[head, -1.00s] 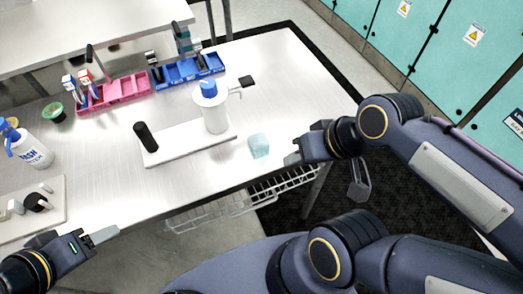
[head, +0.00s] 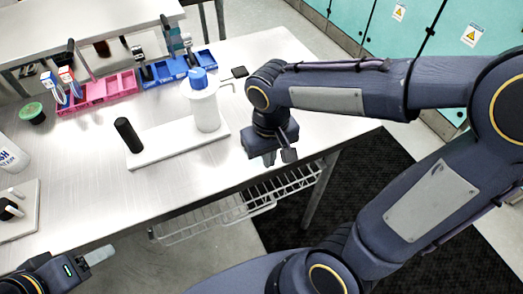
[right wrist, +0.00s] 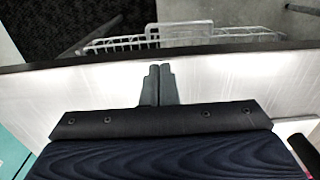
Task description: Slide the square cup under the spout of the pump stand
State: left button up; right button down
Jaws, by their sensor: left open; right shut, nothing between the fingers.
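The pump stand is a white base plate (head: 165,147) carrying a white bottle (head: 205,110) with a blue cap (head: 198,77) and a short black post (head: 128,136). A thin arm, seemingly the spout, sticks out to the bottle's right. The pale blue square cup is not visible now; my right arm and gripper cover the area where it stood. My right gripper (head: 279,157) is shut and empty, pointing down near the table's front edge; its closed fingers (right wrist: 158,85) also show in the right wrist view. My left gripper (head: 96,256) is open, at the lower left off the table's front.
Pink (head: 108,90) and blue (head: 178,70) bins stand at the back. A green-topped cup (head: 32,113) and a partly visible white bottle (head: 8,155) are at the left. A wire rack (head: 215,218) hangs under the front edge.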

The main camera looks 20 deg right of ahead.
pick_arm(q)
jog(key=shift+r+p, duration=0.35)
jog(key=shift+p, duration=0.05)
pick_arm(e)
jog(key=shift+w+f, duration=0.65)
jog(key=shift+w, duration=0.35)
jog(key=shift+w+f, duration=0.6)
jog(key=shift+w, duration=0.4)
jog(key=w+p, duration=0.1)
jog(key=w, duration=0.5)
jog(key=shift+w, duration=0.25)
jog(key=w, duration=0.3)
jog(key=shift+w, duration=0.3)
jog(key=shift+s, duration=0.3)
pick_arm(q)
jog(key=shift+w+r, duration=0.5)
jog(key=shift+w, duration=0.3)
pick_arm(e)
jog(key=shift+w, duration=0.1)
